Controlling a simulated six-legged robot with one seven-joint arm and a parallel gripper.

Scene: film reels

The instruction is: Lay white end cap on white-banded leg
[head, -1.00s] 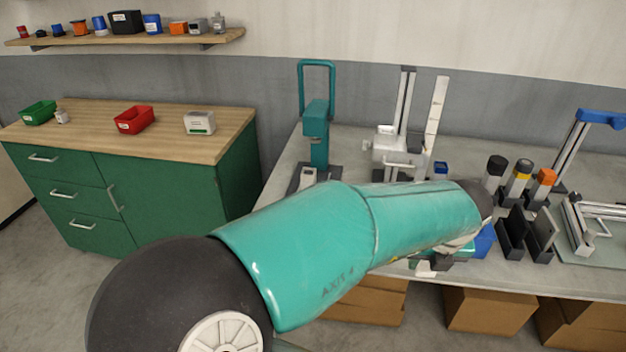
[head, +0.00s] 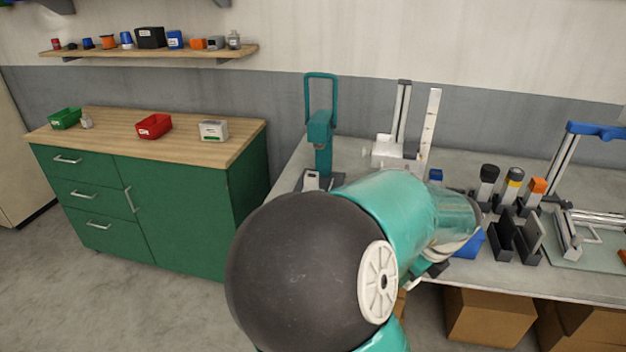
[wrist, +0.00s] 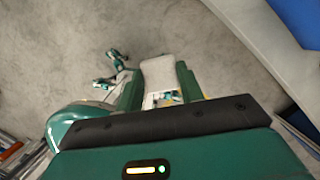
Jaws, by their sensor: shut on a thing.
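My gripper (head: 432,272) is partly hidden behind my arm in the head view, near the front edge of the bench. It is shut on a small white piece (head: 413,284), which looks like the white end cap, held clear of the benchtop. In the wrist view, a pale block shows between green parts beyond the dark bar; I cannot tell whether it is the cap. I cannot pick out the white-banded leg for sure in either view; my arm hides part of the bench.
The grey bench (head: 575,282) holds a teal stand (head: 320,140), a white upright device (head: 392,150), and canisters with black, yellow and orange tops (head: 513,185). Dark slotted holders (head: 515,240) and a blue bin (head: 468,243) stand near its front. A green cabinet (head: 180,215) stands left.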

